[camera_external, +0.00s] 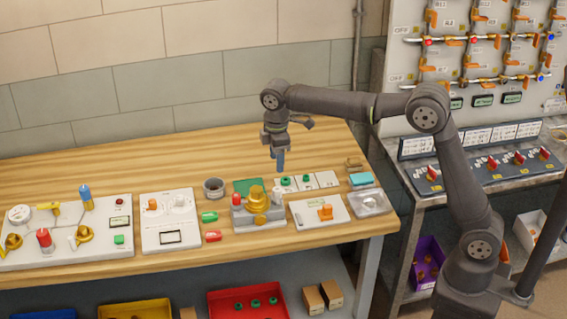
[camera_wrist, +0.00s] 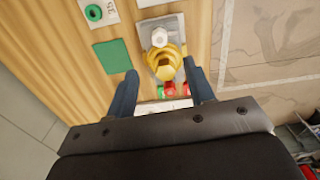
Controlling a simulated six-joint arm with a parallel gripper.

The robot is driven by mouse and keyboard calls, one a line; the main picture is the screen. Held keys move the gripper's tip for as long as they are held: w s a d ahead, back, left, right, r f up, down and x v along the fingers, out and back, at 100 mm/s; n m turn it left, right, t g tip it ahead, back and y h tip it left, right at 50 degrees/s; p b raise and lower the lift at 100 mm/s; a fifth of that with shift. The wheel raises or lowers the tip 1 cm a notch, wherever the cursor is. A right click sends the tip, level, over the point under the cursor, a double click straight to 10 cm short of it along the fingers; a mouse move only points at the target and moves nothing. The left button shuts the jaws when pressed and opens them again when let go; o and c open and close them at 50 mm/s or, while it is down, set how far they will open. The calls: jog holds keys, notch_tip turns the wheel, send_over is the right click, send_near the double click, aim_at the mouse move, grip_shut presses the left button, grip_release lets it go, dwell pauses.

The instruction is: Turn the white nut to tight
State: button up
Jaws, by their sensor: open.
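The white nut (camera_external: 277,189) stands at the right end of a grey block (camera_external: 262,217), beside a stepped brass fitting (camera_external: 256,198). In the wrist view the white nut (camera_wrist: 159,37) is just beyond the brass fitting (camera_wrist: 165,62), with nothing covering it. A red nut (camera_external: 236,199) is at the block's left end; red also shows in the wrist view (camera_wrist: 170,89). My gripper (camera_external: 280,165) points down above the white nut's end of the block, apart from it. Its blue fingers (camera_wrist: 160,68) are spread and empty, appearing on either side of the brass fitting.
A green square (camera_external: 248,186) lies behind the block. A white plate with an orange handle (camera_external: 325,212) is to its right, and white cards with green rings (camera_external: 305,180) lie behind. Valve panels (camera_external: 170,222) fill the left. Bare wood shows along the bench's back.

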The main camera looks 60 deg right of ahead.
aim_at(277, 189)
notch_tip(277, 189, down, 11)
jog(key=shift+f, duration=0.1)
dwell(0.3)
jog(key=c, duration=1)
